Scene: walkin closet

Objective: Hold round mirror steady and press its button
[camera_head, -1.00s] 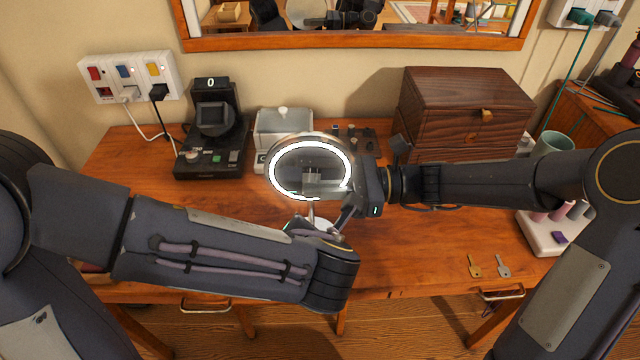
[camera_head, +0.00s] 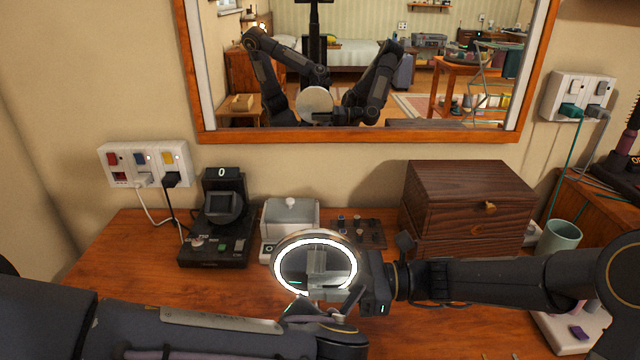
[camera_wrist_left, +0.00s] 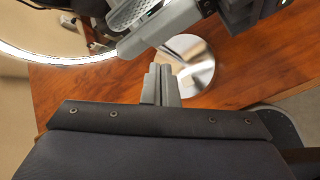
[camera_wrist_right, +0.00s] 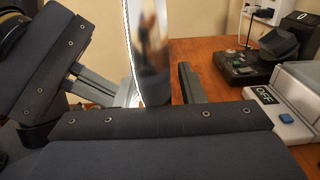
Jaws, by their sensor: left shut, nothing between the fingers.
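The round mirror (camera_head: 290,268) with a lit white ring stands on the wooden desk. In the left wrist view its lit rim (camera_wrist_left: 60,60) is at the upper left and its shiny round base (camera_wrist_left: 190,62) lies beyond my left fingers. My right gripper (camera_head: 338,282) is at the mirror's right edge, one finger across its front. In the right wrist view the mirror (camera_wrist_right: 150,50) is edge-on, with a gap to the rear finger; the front finger is largely hidden. My left gripper (camera_wrist_left: 160,85) is shut and empty, low before the mirror. I cannot make out the mirror's button.
Behind the mirror are a white lidded box (camera_head: 290,217) and small items on a dark tray (camera_head: 358,232). A black device (camera_head: 217,228) stands left, a wooden chest (camera_head: 468,210) right. A wall mirror (camera_head: 360,70) hangs above. A green cup (camera_head: 560,237) is far right.

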